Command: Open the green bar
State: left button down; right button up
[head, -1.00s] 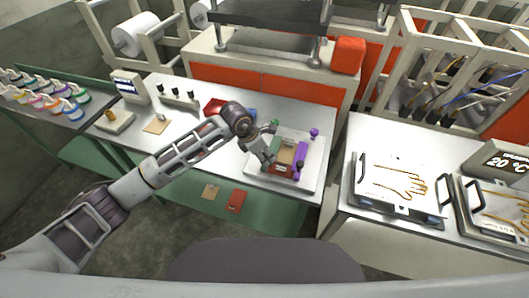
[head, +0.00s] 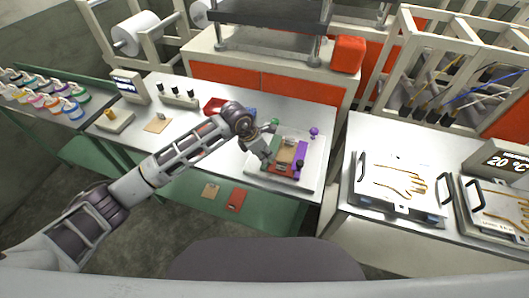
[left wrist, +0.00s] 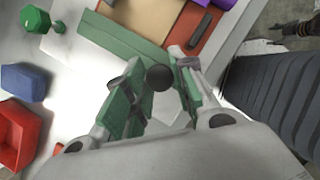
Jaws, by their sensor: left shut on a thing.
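The green bar (left wrist: 125,38) runs along the near edge of the tan panel in the left wrist view. A round black knob (left wrist: 160,77) sits between the fingers of my left gripper (left wrist: 158,88), close to the bar. My left gripper is shut on this knob. In the head view, my left gripper (head: 267,156) is at the left side of the fixture, whose purple bar (head: 300,151) is on the right. The gripper and wrist hide much of the green bar there. My right gripper is not in view.
A green peg (left wrist: 36,22), a blue block (left wrist: 24,82) and a red tray (left wrist: 20,134) lie left of the fixture. A white plate with a hand outline (head: 395,185) is on the right table. The bench's left half holds a few small items.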

pick_arm(q)
jog(key=shift+w+a+b, duration=0.2)
jog(key=shift+a+b, duration=0.05)
jog(key=shift+a, duration=0.4)
jog(key=shift+w+a+b, duration=0.2)
jog(key=shift+w+a, duration=0.05)
jog(key=shift+a, duration=0.35)
jog(key=shift+w+a+b, duration=0.2)
jog(key=shift+a+b, duration=0.05)
jog(key=shift+a, duration=0.4)
jog(key=c, duration=1.2)
grip_release()
jog(key=shift+r, duration=0.2)
jog(key=shift+v, duration=5.85)
jog(key=shift+s, duration=0.1)
